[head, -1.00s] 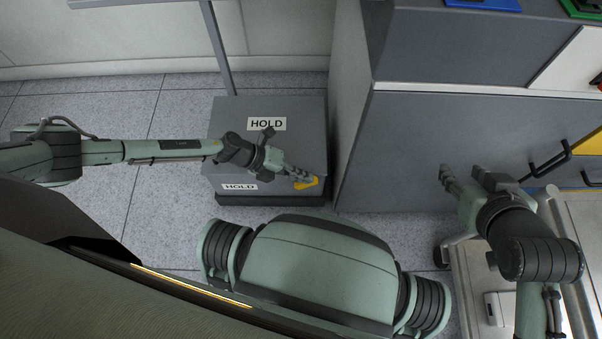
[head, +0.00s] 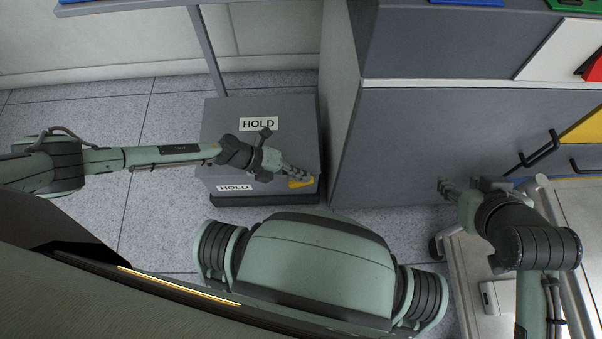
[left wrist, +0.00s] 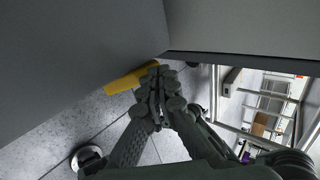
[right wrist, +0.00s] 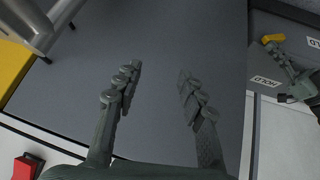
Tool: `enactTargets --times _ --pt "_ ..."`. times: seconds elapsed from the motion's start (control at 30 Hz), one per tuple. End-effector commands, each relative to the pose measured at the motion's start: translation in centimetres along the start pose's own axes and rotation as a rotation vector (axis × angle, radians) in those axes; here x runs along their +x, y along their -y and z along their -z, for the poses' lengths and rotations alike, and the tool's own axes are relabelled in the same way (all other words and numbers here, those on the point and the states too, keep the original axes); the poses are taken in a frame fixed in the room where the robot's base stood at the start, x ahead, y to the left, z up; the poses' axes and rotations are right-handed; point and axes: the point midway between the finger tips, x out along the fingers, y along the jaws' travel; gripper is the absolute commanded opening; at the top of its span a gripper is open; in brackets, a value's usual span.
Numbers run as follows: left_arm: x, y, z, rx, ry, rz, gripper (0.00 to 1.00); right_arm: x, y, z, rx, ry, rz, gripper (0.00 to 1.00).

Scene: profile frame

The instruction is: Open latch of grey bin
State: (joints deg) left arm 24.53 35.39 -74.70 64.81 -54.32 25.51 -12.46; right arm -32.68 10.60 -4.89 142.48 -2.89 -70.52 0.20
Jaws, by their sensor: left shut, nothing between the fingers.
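The grey bin (head: 216,155) with two HOLD labels stands on the floor beside the grey cabinet. Its yellow latch (head: 300,184) is on the front right of the bin; it also shows in the left wrist view (left wrist: 125,82) and the right wrist view (right wrist: 272,38). My left gripper (head: 306,173) is shut and empty, its fingertips right at the latch; whether they touch it I cannot tell. My right gripper (head: 443,184) is open and empty in front of the cabinet face, with spread fingers in the right wrist view (right wrist: 158,72).
The grey cabinet (head: 420,130) stands close to the bin's right side. A black handle (head: 540,150) and a metal-framed cart (head: 470,270) are at the right. A post (head: 207,50) rises behind the bin. Tiled floor is clear to the bin's left.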

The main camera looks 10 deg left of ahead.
Motion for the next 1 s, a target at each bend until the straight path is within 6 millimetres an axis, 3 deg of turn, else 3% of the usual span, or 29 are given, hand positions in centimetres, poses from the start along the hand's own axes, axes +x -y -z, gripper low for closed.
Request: enactTargets --times 0.5,0.77,1.0 --pt "-0.9 -1.4 0.0 0.0 0.0 0.0 0.0 0.3 0.1 -0.2 0.0 -0.004 0.001 0.4" --pt "-1.1 -1.2 -0.1 0.0 0.001 0.0 0.0 0.0 1.0 2.2 -0.001 -0.093 0.021 0.4" --pt "-2.5 -0.7 -0.5 -0.001 0.002 -0.001 0.0 -0.8 -1.6 -3.0 0.005 0.142 -0.033 0.4"
